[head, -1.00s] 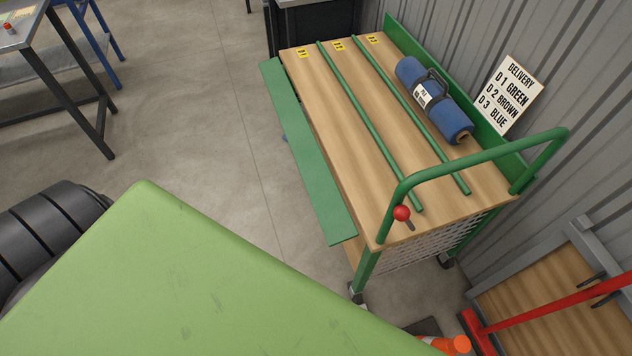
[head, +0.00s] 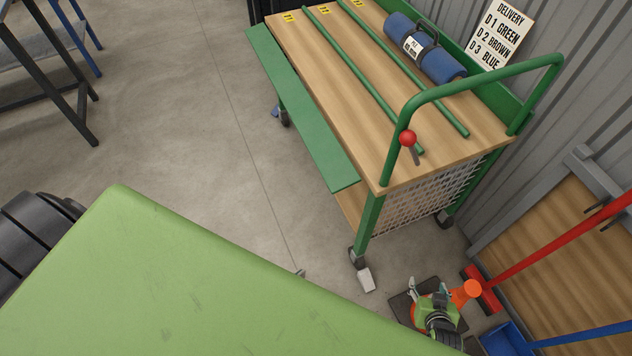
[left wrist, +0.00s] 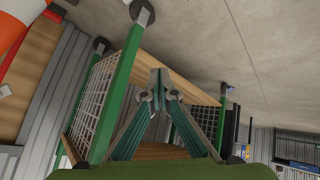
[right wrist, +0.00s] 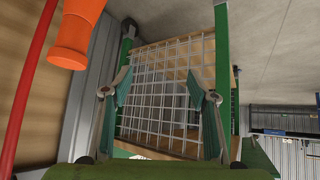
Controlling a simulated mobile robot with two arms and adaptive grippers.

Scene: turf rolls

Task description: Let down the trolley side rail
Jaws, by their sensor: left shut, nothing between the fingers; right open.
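The trolley (head: 440,155) has a wooden deck and stands with its handle end toward me. Its green side rail (head: 300,105) runs along the left long edge, sticking outward at about deck level or lower; its exact tilt is unclear. A red-knobbed lever (head: 408,138) sits by the near left handle post. My left gripper (left wrist: 159,78) is shut and empty, with the trolley's underside and legs beyond it in the left wrist view. My right gripper (head: 426,289) is open and empty, low before the trolley's near end; in the right wrist view its fingers (right wrist: 162,92) frame the mesh panel (right wrist: 165,75).
A blue roll (head: 425,47) lies in the deck's right lane, between a green divider bar and the far green panel. A delivery sign (head: 500,32) is behind it. A red-handled tool (head: 560,245) and a blue one (head: 580,335) are at right.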

